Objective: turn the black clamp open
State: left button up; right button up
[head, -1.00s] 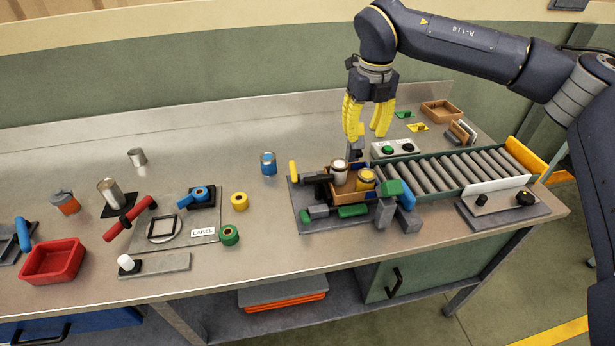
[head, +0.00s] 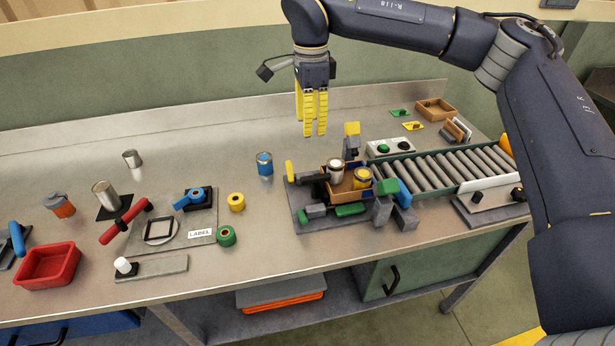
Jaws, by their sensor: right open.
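The black clamp (head: 313,178) is a dark bar on the left of a grey fixture plate (head: 302,213), with an upright yellow handle (head: 290,171) at its left end. Its right end reaches to a wooden box (head: 342,189) on the plate; whether it touches the box is unclear. My right gripper (head: 314,134) has yellow fingers pointing down. It is open and empty, above and behind the clamp, apart from it. My left gripper is out of view.
A grey post with a yellow top (head: 352,130) stands behind the box. A white-lidded jar (head: 335,168) and a yellow-topped can (head: 362,177) sit in the box. The roller conveyor (head: 435,174) lies to the right. A blue can (head: 265,163) stands left; bench around it is clear.

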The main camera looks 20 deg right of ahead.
aim_at(310, 177)
notch_tip(310, 177, down, 17)
jog(key=shift+f, duration=0.1)
dwell(0.6)
jog(key=shift+o, duration=0.2)
grip_shut()
